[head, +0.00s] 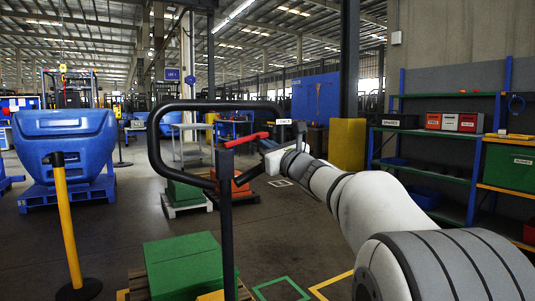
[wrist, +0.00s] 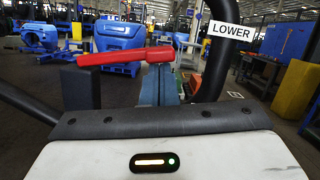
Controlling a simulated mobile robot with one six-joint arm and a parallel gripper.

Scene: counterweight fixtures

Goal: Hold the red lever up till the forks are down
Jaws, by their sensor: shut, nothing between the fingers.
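The red lever (head: 246,139) sits on top of a dark post (head: 225,215) and points right, its free end slightly raised. It spans the left half of the wrist view (wrist: 115,58). My gripper (head: 250,174) is shut and empty, just below the lever's free end. In the wrist view its grey-blue fingers (wrist: 160,86) point up under that end; I cannot tell whether they touch. A white "LOWER" label (wrist: 231,31) is right of the lever, also in the head view (head: 284,121). I cannot make out the forks.
A black tube handle (head: 155,140) curves around the lever. A green crate (head: 188,265) on a pallet is in front. A yellow post (head: 68,220) and blue tub (head: 65,145) stand left; shelves (head: 430,138) stand right.

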